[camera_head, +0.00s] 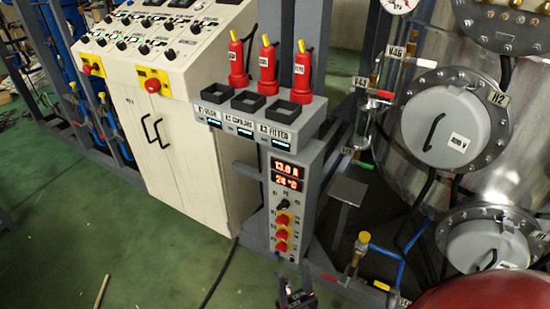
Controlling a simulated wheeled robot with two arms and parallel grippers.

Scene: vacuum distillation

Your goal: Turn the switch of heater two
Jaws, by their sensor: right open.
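A narrow grey control panel (291,215) stands on a grey post in the middle. It has two lit displays (288,175), reading about 13.0 A and 24 °C. The small labels are too blurred to tell which is heater two. My right gripper (295,289) is at the bottom edge, below the knobs and apart from them. It is open and seems empty. My left gripper is out of view.
A white cabinet (180,150) with switches and red stop buttons stands left of the panel. Valves, pipes (385,255) and a steel vessel (400,180) crowd the right. The green floor (120,235) at left is mostly clear.

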